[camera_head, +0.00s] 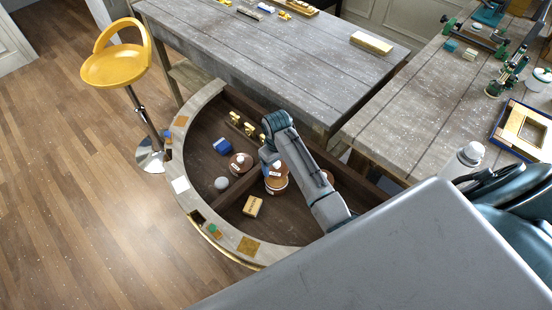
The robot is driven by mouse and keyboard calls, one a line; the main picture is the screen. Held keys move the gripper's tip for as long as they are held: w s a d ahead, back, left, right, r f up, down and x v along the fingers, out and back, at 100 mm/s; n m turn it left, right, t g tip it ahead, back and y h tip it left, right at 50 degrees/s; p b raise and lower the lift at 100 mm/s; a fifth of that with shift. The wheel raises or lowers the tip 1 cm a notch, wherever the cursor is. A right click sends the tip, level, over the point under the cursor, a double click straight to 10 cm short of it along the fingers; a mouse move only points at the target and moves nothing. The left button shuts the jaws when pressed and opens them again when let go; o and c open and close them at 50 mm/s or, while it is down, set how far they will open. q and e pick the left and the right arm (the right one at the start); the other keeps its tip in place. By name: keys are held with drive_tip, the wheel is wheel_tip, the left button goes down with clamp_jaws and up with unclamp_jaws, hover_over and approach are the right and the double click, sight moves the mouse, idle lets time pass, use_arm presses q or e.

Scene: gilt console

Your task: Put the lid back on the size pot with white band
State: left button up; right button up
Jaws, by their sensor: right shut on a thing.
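The size pot with white band (276,187) is a brown round pot standing in the curved console. A brown lid (279,170) with a pale knob and a white label is right at the top of it. My right gripper (269,157) is shut on the lid, from above and behind. Whether the lid is seated or slightly above the rim cannot be told; the fingertips are partly hidden by the wrist. My left gripper is not in view.
Gilt pieces (249,129) stand behind. A dark partition divides the console. My forearm covers its right part.

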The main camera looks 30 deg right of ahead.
wheel_tip(320, 180, down, 3)
drive_tip(key=shift+a+f, duration=0.1)
drive_tip(key=shift+f, duration=0.05)
drive_tip(key=shift+f+b, duration=0.55)
drive_tip(key=shift+f, duration=0.65)
drive_tip(key=shift+r+p, duration=0.1)
drive_tip(key=shift+p, duration=0.4)
drive_tip(key=shift+f, duration=0.2)
idle(1.6)
drive_tip(key=o, duration=1)
drive_tip(key=shift+o, duration=0.2)
drive_tip(key=shift+r, duration=3.5)
